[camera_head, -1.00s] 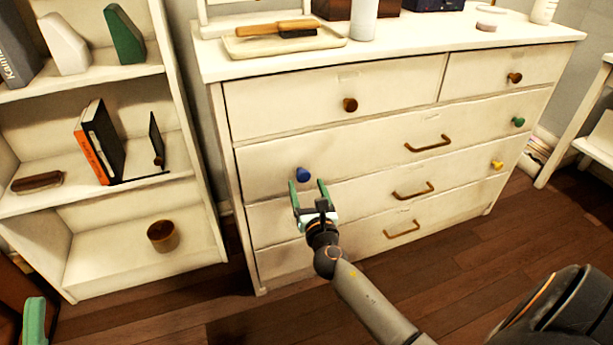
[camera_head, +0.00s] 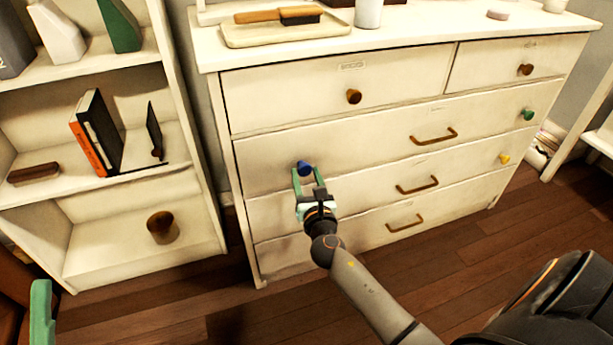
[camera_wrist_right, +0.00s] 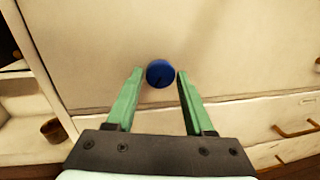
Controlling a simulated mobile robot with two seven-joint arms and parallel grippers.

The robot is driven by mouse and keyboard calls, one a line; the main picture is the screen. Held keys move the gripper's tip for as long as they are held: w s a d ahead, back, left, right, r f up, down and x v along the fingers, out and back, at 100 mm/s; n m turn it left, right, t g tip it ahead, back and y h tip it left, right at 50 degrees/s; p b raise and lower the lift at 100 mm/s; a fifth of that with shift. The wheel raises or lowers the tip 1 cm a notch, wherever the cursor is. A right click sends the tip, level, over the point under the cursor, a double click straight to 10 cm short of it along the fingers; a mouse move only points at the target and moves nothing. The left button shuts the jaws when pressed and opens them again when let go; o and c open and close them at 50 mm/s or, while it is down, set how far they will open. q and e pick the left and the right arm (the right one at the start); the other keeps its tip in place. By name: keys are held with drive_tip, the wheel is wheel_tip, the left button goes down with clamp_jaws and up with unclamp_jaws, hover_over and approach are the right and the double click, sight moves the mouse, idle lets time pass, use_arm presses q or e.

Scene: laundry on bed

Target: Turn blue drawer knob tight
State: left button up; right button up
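The blue knob (camera_head: 304,168) is on the left side of the white dresser's second drawer row (camera_head: 370,150). My right gripper (camera_head: 307,174) is just in front of it, with green fingers apart. In the right wrist view the blue knob (camera_wrist_right: 160,73) lies between the tips of my open right gripper (camera_wrist_right: 160,76), with a small gap on each side. I cannot tell whether the tips reach past the knob's face. Part of my left gripper (camera_head: 41,312), a green finger, shows at the lower left edge; its other finger is out of view.
A green knob (camera_head: 527,114) and a yellow knob (camera_head: 504,159) sit on the dresser's right side. Brown knobs and bar handles are on other drawers. A white shelf (camera_head: 95,259) with books and a brown cup (camera_head: 162,227) stands to the left. The wooden floor (camera_head: 470,250) is clear.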

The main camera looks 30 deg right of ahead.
clamp_jaws()
drive_tip(key=shift+r, duration=0.1)
idle(0.3)
